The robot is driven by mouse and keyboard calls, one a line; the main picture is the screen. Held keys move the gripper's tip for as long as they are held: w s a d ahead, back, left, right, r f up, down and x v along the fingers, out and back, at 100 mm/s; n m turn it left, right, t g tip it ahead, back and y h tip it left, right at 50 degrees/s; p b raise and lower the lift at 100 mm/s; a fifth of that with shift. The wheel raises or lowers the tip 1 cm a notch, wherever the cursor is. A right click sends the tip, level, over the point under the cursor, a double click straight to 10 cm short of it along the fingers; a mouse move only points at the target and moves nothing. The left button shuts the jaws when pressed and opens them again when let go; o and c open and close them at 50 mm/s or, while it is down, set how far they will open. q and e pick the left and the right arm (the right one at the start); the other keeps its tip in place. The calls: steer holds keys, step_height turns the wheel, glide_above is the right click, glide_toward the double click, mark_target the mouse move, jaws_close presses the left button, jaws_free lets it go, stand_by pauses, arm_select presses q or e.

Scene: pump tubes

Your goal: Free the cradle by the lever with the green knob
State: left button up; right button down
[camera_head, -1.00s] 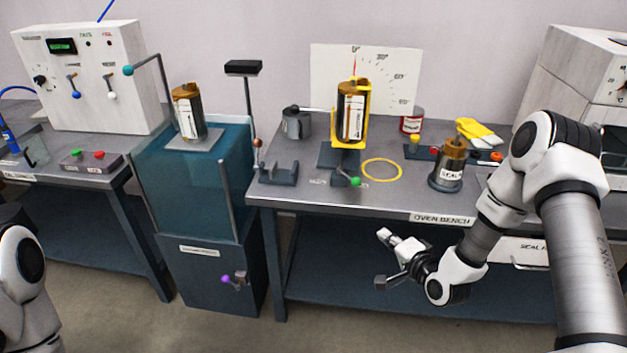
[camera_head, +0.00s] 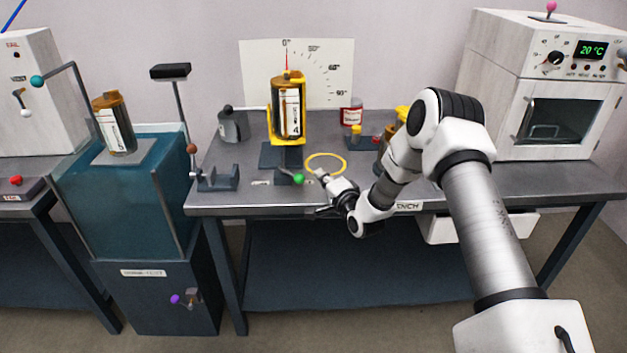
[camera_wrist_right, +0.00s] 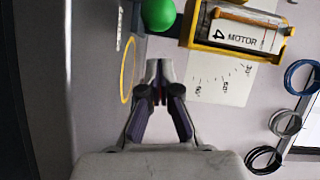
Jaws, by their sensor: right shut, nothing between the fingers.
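The green knob (camera_head: 298,179) sits on a short lever at the foot of the cradle stand, near the bench's front edge. The yellow cradle (camera_head: 288,141) stands upright behind it and holds a brown-and-white motor (camera_head: 289,110). My right gripper (camera_head: 321,174) is shut and empty, just right of the green knob and apart from it. In the right wrist view the shut fingertips (camera_wrist_right: 160,68) point toward the green knob (camera_wrist_right: 158,14), with a gap between. The cradle (camera_wrist_right: 237,47) shows there beside the knob. My left gripper is not in view.
A yellow ring (camera_head: 326,163) lies flat right of the stand. A dial board (camera_head: 330,75) stands behind the cradle. A grey fork-shaped block (camera_head: 219,182) is to the left, and a grey pot (camera_head: 233,128) behind it. An oven (camera_head: 540,90) stands at right.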

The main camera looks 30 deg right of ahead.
mark_target(299, 178)
steer(key=shift+w+a+f, duration=0.1)
steer(key=shift+w+a, duration=0.1)
steer(key=shift+a, duration=0.35)
steer(key=shift+w+a+f, duration=0.1)
steer(key=shift+w+a, duration=0.05)
steer(key=shift+a, duration=0.4)
